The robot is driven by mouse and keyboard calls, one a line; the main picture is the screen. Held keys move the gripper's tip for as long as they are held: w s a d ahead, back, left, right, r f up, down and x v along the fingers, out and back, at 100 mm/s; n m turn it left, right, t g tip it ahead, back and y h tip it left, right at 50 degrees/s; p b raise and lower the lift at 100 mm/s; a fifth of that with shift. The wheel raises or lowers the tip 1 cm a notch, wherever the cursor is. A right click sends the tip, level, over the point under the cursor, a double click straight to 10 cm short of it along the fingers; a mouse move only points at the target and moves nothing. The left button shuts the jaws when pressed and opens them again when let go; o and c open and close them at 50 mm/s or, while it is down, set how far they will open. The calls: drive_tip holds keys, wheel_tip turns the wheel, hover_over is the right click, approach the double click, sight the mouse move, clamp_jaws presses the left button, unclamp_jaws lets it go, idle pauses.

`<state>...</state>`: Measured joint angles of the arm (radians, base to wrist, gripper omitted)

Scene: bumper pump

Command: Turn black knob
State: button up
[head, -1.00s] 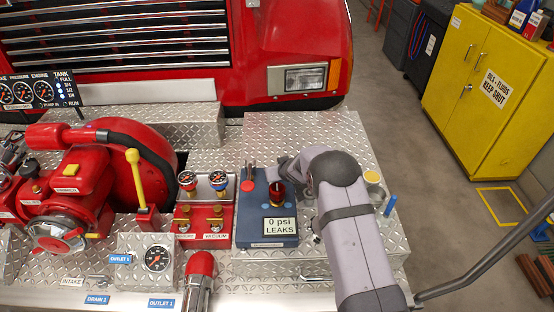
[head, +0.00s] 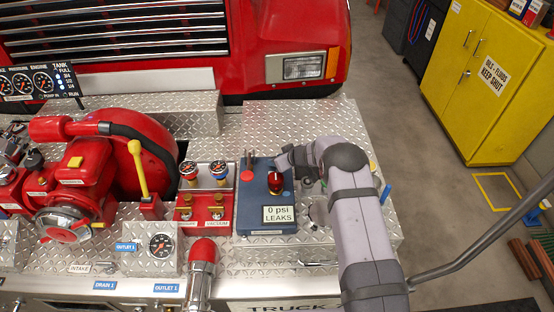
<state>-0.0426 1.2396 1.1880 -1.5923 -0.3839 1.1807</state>
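A blue-grey control box (head: 250,212) stands on the diamond-plate deck, with a display reading "0 psi LEAKS" (head: 279,214). On the box is a red knob with dark parts (head: 275,183); I cannot make out a separate, plainly black knob. A small red lever (head: 249,161) and a round red button (head: 247,176) sit to its left. My gripper (head: 284,163) is at the box's upper right edge, just behind and beside the red and dark knob. Its fingers are too small and partly hidden, so I cannot see whether they are open or touch the knob.
Left of the box is a red panel (head: 206,222) with two gauges and brass valves. Farther left are the red pump (head: 75,190) and a yellow-handled lever (head: 140,168). A blue upright peg (head: 386,193) stands right of my arm. Bare deck lies behind the box.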

drive_tip(key=shift+w+r, duration=0.15)
drive_tip(key=shift+r, duration=0.05)
idle(0.3)
drive_tip(key=o, duration=1)
drive_tip(key=shift+o, duration=0.2)
drive_tip(key=shift+f, duration=0.1)
drive_tip(key=shift+b+v, duration=1.4)
drive_tip(key=shift+v, duration=2.3)
